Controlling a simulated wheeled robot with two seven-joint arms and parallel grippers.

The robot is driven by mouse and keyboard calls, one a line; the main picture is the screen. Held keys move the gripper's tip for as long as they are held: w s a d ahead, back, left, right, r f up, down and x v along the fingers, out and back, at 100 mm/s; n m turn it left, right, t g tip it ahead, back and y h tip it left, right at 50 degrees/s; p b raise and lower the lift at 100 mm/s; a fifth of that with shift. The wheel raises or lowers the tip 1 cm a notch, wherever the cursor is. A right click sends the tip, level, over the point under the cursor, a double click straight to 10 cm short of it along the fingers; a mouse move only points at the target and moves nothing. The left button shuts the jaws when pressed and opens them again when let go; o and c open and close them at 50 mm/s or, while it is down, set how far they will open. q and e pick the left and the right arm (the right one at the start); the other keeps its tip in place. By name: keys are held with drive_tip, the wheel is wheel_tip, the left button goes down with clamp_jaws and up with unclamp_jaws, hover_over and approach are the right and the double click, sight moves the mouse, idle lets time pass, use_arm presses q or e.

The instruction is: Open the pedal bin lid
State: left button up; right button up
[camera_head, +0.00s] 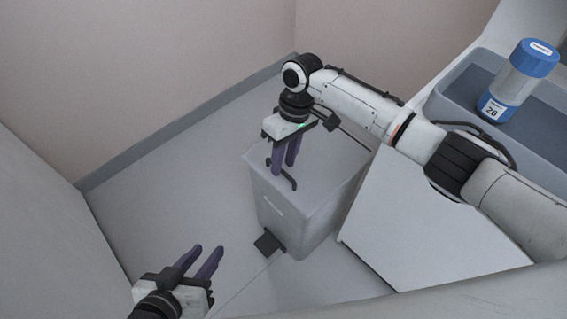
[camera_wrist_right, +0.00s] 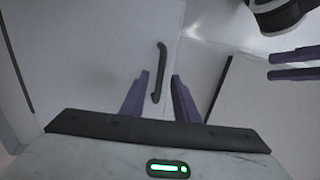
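The pedal bin (camera_head: 300,222) is a grey box on the floor, and its lid (camera_head: 330,165) lies flat and closed. A dark bar handle (camera_wrist_right: 160,72) is on the lid. A black pedal (camera_head: 268,243) sticks out low at the bin's front. My right gripper (camera_head: 284,168) is above the lid, pointing down, its purple fingers apart. In the right wrist view the handle shows in the gap between the fingers; I cannot tell whether they touch it. My left gripper (camera_head: 207,249) is open and empty, left of the pedal and apart from it.
A white cabinet (camera_head: 420,235) stands right of the bin. On it is a grey tray (camera_head: 447,103) holding a blue-capped tube (camera_head: 517,80). Walls close off the back and left. The floor (camera_head: 180,190) left of the bin is clear.

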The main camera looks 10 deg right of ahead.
drive_tip(key=shift+f, duration=0.3)
clamp_jaws()
drive_tip(key=shift+r, duration=0.1)
